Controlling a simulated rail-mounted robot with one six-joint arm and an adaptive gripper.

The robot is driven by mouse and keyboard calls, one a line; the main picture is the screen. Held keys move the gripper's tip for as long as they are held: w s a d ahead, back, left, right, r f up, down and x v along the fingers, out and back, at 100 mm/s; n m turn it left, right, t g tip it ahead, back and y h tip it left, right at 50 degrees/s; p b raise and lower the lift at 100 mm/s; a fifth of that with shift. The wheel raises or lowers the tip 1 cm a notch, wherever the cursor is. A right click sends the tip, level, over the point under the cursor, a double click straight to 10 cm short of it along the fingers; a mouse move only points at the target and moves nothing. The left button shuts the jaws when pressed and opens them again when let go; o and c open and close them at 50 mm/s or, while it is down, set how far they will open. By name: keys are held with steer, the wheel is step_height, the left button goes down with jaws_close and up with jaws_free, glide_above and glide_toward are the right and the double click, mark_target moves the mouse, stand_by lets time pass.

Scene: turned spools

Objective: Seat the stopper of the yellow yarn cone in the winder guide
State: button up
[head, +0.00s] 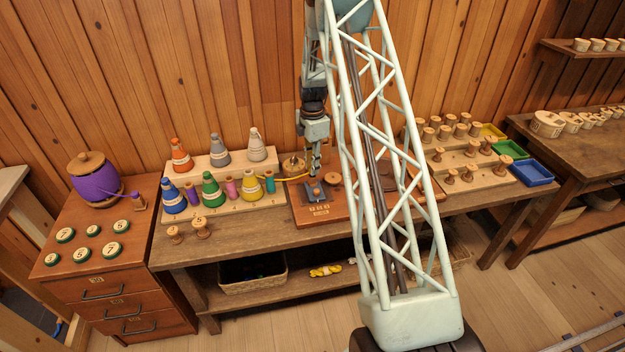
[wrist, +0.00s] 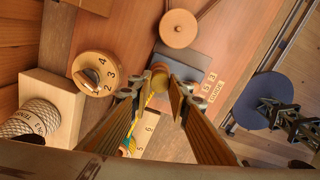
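The yellow yarn cone (head: 248,188) stands in the front row of the cone rack, at its right end. A yellow strand (head: 296,178) runs from its side toward my gripper (head: 315,168). In the wrist view, the two fingers of my gripper (wrist: 160,90) close around a small tan round stopper (wrist: 159,69), with yellow yarn (wrist: 151,97) just below it. The winder guide (head: 315,191) is a dark block on the brown board, below my gripper. In the wrist view, the dark guide plate (wrist: 184,63) lies right of the stopper, partly behind the right finger.
A numbered dial (wrist: 95,73) and a wooden disc (wrist: 178,28) sit near the guide. The cone rack (head: 228,209) holds several other cones. Pegged spools and coloured trays (head: 532,173) stand to the right. A purple yarn pot (head: 96,184) is at far left.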

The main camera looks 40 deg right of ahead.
steer(key=shift+f+b, duration=0.4)
steer(key=shift+f, duration=0.35)
steer(key=o, duration=1.1)
steer(key=shift+r, duration=0.1)
steer(key=shift+r+p, duration=1.05)
steer(key=shift+r, duration=3.4)
